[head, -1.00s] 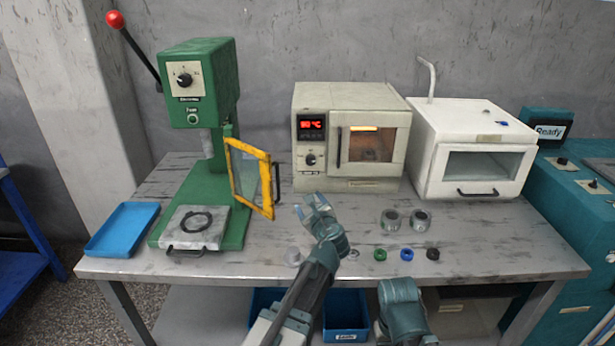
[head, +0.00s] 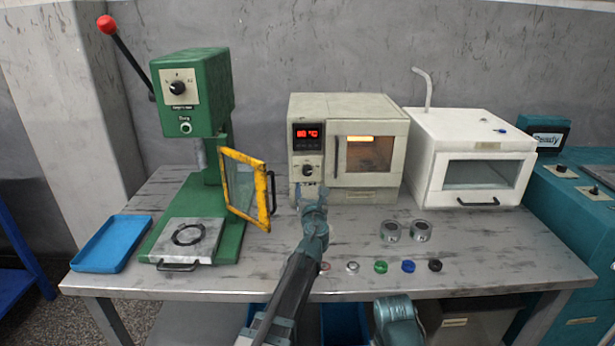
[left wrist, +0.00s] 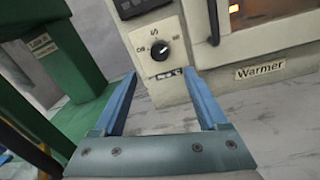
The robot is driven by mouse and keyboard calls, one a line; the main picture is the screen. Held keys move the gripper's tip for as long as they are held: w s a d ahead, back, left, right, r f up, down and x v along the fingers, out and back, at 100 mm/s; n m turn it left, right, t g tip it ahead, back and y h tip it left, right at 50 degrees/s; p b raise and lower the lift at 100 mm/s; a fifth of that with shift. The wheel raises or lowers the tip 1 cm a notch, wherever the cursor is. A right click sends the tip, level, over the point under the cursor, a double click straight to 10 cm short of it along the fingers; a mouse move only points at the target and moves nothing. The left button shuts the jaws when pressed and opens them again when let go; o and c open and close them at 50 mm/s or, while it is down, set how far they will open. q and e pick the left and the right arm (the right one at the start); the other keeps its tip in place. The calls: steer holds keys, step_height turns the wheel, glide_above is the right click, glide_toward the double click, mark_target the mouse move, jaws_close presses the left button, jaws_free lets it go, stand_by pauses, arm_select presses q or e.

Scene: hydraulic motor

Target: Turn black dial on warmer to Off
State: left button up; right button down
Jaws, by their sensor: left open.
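The warmer (head: 350,112) is a cream box with a lit window and a red display reading about 80 °C. Its black dial (head: 308,170) sits on the front panel below the display. In the left wrist view the dial (left wrist: 160,50) is round with a pale pointer line, and markings surround it. My left gripper (head: 310,190) is just in front of and below the dial. In the left wrist view its blue fingers (left wrist: 163,95) are spread apart and empty, with the dial beyond and above their tips. Only part of my right arm shows at the bottom of the head view.
A green press (head: 195,130) with an open yellow-framed guard (head: 246,188) stands left of my left arm. A white box oven (head: 470,155) is at right. Two metal rings (head: 405,231) and several small coloured caps (head: 381,266) lie on the table (head: 500,240). A blue tray (head: 112,243) is at far left.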

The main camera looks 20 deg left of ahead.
mark_target(307, 173)
arm_select(q)
steer(key=x, duration=0.9)
steer(key=shift+w+a, duration=0.15)
steer(key=shift+w, duration=0.25)
steer(key=shift+c, duration=0.2)
jaws_close()
